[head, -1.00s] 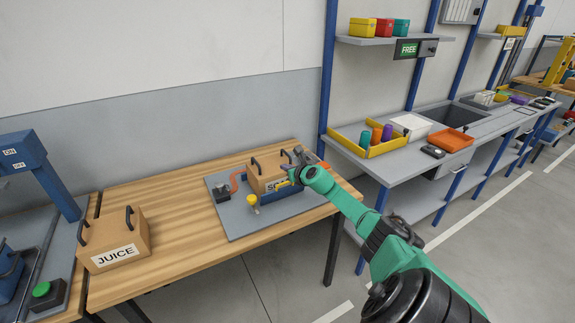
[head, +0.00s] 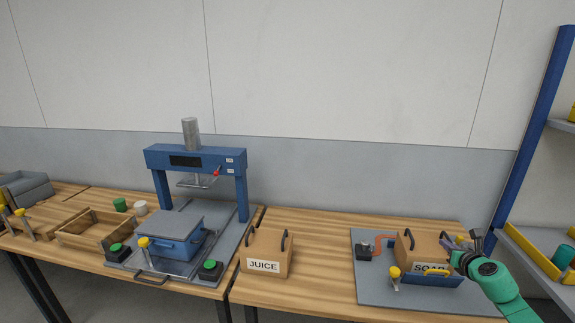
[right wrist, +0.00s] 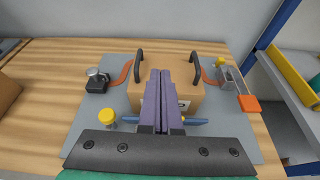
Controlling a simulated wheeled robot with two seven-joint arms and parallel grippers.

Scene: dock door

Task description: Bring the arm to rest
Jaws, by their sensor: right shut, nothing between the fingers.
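My right gripper (head: 467,246) is at the right of the head view, at the end of my green arm, over the right side of the box labelled SOAP (head: 421,249). In the right wrist view its two purple fingers (right wrist: 159,100) are together with nothing between them. They hide the middle of the SOAP box (right wrist: 190,98), so I cannot tell whether they touch it. The box has two black handles and stands upright behind a blue bar on a grey plate (head: 372,290). My left gripper is in neither view.
A box labelled JUICE (head: 266,255) stands left of the plate. Further left are a blue press (head: 195,160) and a wooden tray (head: 92,228). A yellow knob (head: 395,272) and an orange clamp part (right wrist: 248,103) rise from the plate. A blue post (head: 532,130) stands at the right.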

